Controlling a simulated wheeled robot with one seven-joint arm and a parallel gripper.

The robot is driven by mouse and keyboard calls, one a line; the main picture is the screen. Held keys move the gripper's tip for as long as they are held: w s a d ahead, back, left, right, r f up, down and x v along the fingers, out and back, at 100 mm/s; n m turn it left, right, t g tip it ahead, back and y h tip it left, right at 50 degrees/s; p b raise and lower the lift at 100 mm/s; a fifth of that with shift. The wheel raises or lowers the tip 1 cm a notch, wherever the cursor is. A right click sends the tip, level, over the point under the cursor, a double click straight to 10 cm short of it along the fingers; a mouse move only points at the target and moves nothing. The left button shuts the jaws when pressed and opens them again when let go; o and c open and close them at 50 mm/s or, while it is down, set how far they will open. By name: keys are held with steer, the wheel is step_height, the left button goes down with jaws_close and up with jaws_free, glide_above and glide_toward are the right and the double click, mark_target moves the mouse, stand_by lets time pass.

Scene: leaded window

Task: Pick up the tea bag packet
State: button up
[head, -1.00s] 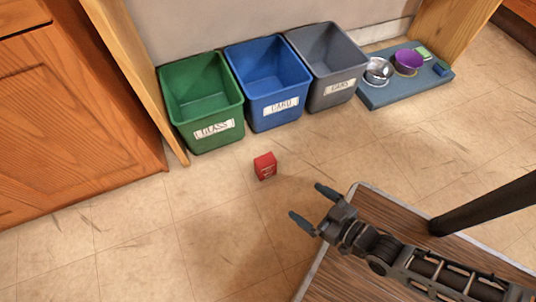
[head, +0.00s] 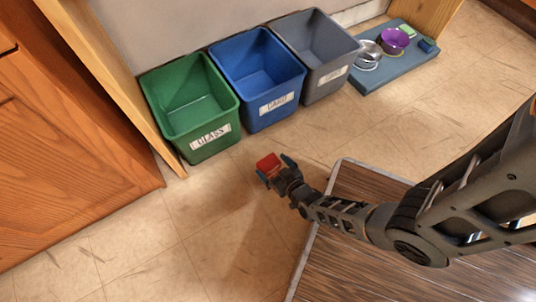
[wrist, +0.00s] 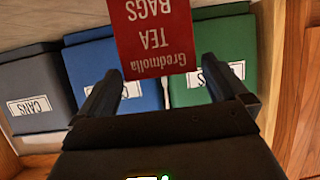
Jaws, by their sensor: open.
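The tea bag packet (head: 268,164) is a small red box on the floor in front of the green and blue bins. In the wrist view the red packet (wrist: 152,35) shows its "Gredmolla TEA BAGS" label upside down, at the top centre. My gripper (head: 275,172) is at the packet in the head view and partly covers it. In the wrist view my gripper (wrist: 160,88) is open, with the packet beyond and between the lines of its two fingers. I cannot tell whether either finger touches it.
Behind the packet stand a green GLASS bin (head: 212,138), a blue CARD bin (head: 276,104) and a grey CANS bin (head: 330,79). A blue mat (head: 392,76) with bowls lies at the back right. A wooden cabinet (head: 60,150) is at left. Floor in front is clear.

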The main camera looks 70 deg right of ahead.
mark_target(266, 160)
steer(key=b+x, duration=0.2)
steer(key=x, duration=0.2)
steer(key=shift+w+f, duration=0.1)
steer(key=shift+f, duration=0.1)
steer(key=shift+w+d+b, duration=0.15)
steer(key=shift+w+b, duration=0.15)
steer(key=shift+w, duration=0.05)
steer(key=shift+c, duration=0.2)
steer(key=c, duration=0.8)
steer(key=shift+r, duration=0.1)
